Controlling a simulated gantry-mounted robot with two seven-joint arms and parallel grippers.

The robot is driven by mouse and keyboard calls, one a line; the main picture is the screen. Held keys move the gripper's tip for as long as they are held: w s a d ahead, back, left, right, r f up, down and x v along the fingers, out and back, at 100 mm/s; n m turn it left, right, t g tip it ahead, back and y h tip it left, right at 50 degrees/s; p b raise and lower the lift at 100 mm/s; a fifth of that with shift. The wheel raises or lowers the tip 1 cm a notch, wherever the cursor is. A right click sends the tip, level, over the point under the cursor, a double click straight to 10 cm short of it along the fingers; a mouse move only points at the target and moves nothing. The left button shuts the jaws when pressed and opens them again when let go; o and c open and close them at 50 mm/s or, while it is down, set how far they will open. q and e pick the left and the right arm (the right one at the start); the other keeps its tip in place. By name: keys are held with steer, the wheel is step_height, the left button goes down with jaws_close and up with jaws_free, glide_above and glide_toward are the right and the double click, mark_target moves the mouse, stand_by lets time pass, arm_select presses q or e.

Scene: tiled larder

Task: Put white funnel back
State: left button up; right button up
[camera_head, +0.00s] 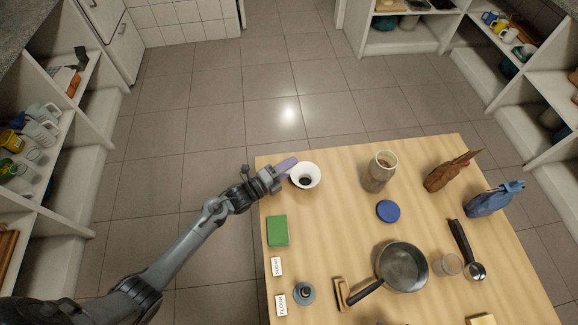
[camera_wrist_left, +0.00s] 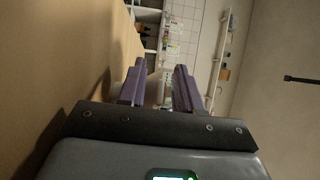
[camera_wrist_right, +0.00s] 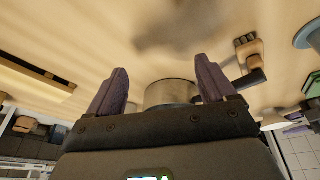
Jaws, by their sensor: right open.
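The white funnel (camera_head: 313,170) is at the far left corner of the wooden table, wide mouth up with a dark hole in its middle. My left gripper (camera_head: 287,167) reaches it from the left, its purple fingers at the funnel's side. In the left wrist view a pale shape, seemingly the funnel (camera_wrist_left: 157,88), fills the narrowed gap between the fingers (camera_wrist_left: 158,90). I cannot tell whether the funnel touches the table. My right gripper (camera_wrist_right: 160,85) is open and empty; it is outside the head view.
A jar with brown contents (camera_head: 380,172), a blue lid (camera_head: 388,211) and a green block (camera_head: 278,231) are nearest the funnel. A pan (camera_head: 402,266), a brush (camera_head: 341,293) and a grey bottle (camera_head: 304,293) stand nearer the front. Labels reading SUGAR (camera_head: 276,266) and FLOUR (camera_head: 281,305) lie along the left edge.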

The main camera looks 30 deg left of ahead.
arm_select(q)
steer(key=shift+r, duration=0.1)
arm_select(e)
steer(key=shift+r, duration=0.1)
arm_select(q)
steer(key=shift+s+a, duration=0.25)
steer(key=shift+s, duration=0.25)
arm_select(e)
steer(key=shift+r, duration=0.15)
arm_select(q)
steer(key=p+v, duration=0.1)
steer(key=v, duration=0.9)
steer(key=shift+s+a, duration=0.25)
steer(key=shift+s, duration=0.15)
arm_select(e)
steer(key=shift+r, duration=0.5)
